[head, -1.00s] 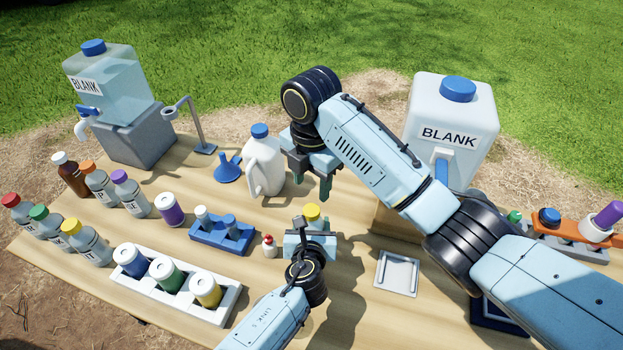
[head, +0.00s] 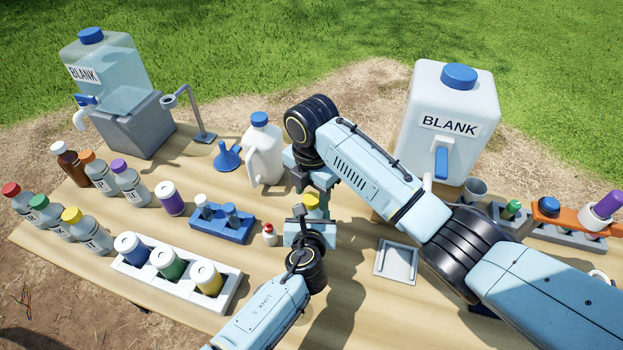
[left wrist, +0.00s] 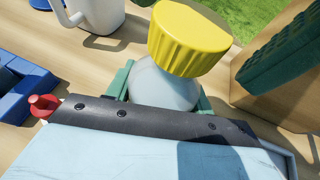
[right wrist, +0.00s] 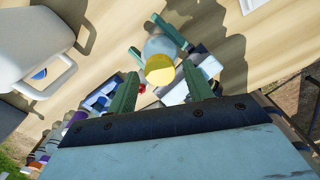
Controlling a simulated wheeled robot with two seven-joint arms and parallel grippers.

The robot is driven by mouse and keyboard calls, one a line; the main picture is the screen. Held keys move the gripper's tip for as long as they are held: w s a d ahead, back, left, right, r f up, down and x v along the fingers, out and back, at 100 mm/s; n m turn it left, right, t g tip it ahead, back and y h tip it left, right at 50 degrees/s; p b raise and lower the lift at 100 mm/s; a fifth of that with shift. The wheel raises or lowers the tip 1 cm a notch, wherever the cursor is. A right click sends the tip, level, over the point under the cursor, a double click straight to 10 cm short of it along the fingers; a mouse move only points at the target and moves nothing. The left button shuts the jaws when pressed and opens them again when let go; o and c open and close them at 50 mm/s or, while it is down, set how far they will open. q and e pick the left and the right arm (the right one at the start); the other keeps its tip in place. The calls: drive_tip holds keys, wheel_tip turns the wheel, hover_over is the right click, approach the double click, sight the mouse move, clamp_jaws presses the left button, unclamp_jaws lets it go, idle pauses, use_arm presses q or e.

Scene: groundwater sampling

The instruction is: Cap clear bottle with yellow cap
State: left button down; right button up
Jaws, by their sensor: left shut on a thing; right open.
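The clear bottle (left wrist: 160,85) is upright between the green fingers of my left gripper (left wrist: 163,92), which is shut on it. The ribbed yellow cap (left wrist: 190,40) sits on top of the bottle; I cannot tell whether it is screwed down. The cap also shows in the head view (head: 312,199), partly hidden by my grippers. My right gripper (right wrist: 163,88) is open just above the cap, its fingers spread on either side and apart from it. In the right wrist view the cap (right wrist: 160,70) lies between and beyond the right fingertips, with the bottle (right wrist: 162,46) under it.
A white jug (head: 264,155) stands behind the grippers. A blue rack (head: 208,229) and a small red-capped bottle (head: 269,236) are to the left. A square tray (head: 397,263) lies to the right. A large BLANK container (head: 450,105) stands behind my right arm.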

drive_tip(key=shift+f, duration=0.4)
drive_tip(key=c, duration=1.1)
